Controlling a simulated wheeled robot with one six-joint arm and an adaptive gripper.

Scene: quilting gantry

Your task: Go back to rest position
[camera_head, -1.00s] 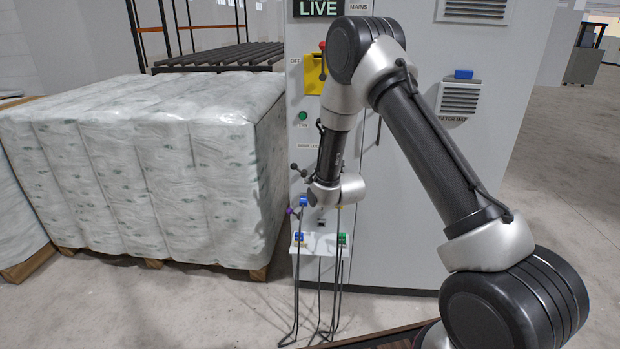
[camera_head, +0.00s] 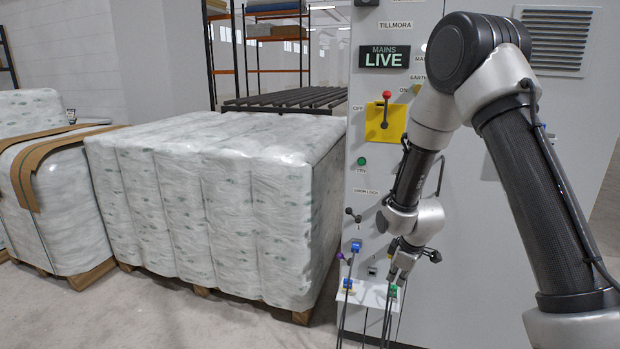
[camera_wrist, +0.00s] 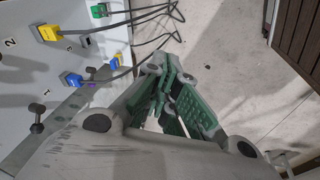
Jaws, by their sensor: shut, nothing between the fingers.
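My gripper (camera_wrist: 172,92) shows large in the wrist view, its green-padded fingers together with nothing between them. In the head view my gripper (camera_head: 400,262) is small, in front of the lower part of the grey cabinet, near the plug shelf. The arm is bent, with its elbow high at the right and the forearm hanging down. My own wrist hides part of the cabinet front.
The grey cabinet (camera_head: 480,220) has a lit LIVE sign (camera_head: 384,58), a red-handled switch on a yellow plate (camera_head: 386,120) and a green button (camera_head: 362,161). Blue plugs (camera_head: 356,246) and a green plug (camera_head: 393,291) trail dark cables. Wrapped pallets (camera_head: 215,205) stand left.

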